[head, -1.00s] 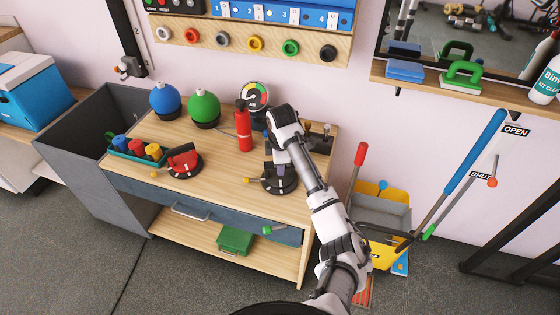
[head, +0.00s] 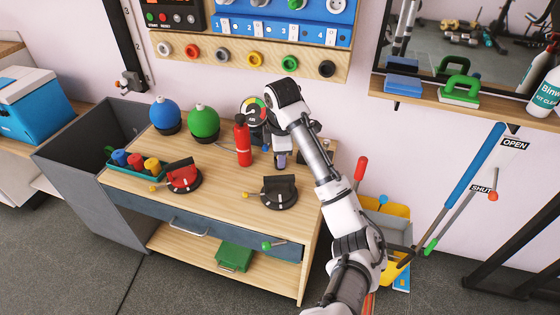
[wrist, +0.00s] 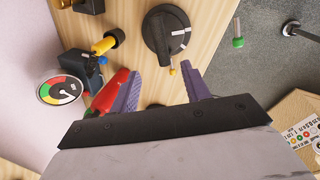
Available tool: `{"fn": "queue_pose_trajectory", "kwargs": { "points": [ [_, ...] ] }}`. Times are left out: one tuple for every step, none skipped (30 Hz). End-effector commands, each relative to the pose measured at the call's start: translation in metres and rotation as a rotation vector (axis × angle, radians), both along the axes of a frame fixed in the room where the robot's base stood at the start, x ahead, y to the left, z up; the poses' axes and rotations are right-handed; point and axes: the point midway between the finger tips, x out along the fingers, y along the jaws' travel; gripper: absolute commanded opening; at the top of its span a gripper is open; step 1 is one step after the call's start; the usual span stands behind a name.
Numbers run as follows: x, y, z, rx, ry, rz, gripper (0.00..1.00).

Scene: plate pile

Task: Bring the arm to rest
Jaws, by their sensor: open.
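My gripper (head: 281,160) hangs over the wooden workbench (head: 228,190), behind the right black dial (head: 280,192) in the head view. It is small and partly hidden by my wrist there. In the wrist view my gripper (wrist: 173,72) shows two purple fingers spread apart with nothing between them. The black dial (wrist: 168,35) lies beyond the fingertips, apart from them. My arm reaches up from the bottom right, bent at the wrist.
A red bottle (head: 243,142) and a round gauge (head: 254,110) stand close left of my gripper. A red-topped dial (head: 183,176), green ball (head: 203,119) and blue ball (head: 165,113) are further left. A blue-handled lever (head: 474,166) stands right.

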Motion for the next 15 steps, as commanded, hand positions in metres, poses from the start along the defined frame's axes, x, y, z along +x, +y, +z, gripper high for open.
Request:
{"fn": "queue_pose_trajectory", "kwargs": {
  "points": [
    [-0.0007, -0.0011, 0.0066, -0.002, -0.001, 0.0, 0.47],
    [-0.0012, -0.0009, 0.008, -0.001, -0.001, 0.001, 0.47],
    [-0.0018, -0.0007, 0.0092, -0.002, 0.0, 0.001, 0.47],
    [-0.0021, -0.0005, 0.0098, -0.001, 0.0, 0.0, 0.47],
    [-0.0023, -0.0004, 0.0102, -0.001, 0.001, 0.0, 0.47],
    [-0.0025, -0.0001, 0.0105, 0.0, 0.001, 0.0, 0.47],
    [-0.0026, -0.0002, 0.0105, 0.0, 0.001, 0.0, 0.47],
    [-0.0026, -0.0001, 0.0105, 0.0, 0.001, 0.0, 0.47],
    [-0.0026, -0.0001, 0.0103, 0.0, 0.001, 0.0, 0.47],
    [-0.0026, 0.0, 0.0102, 0.0, 0.001, 0.0, 0.47],
    [-0.0026, 0.0, 0.0102, 0.0, 0.001, 0.0, 0.47],
    [-0.0026, 0.0, 0.0102, 0.0, 0.001, 0.0, 0.47],
    [-0.0024, -0.0001, 0.0102, 0.0, 0.001, 0.0, 0.47],
    [-0.0024, -0.0001, 0.0101, 0.0, 0.001, 0.0, 0.47],
    [-0.0024, -0.0001, 0.0101, 0.0, 0.001, 0.0, 0.47]
  ]
}}
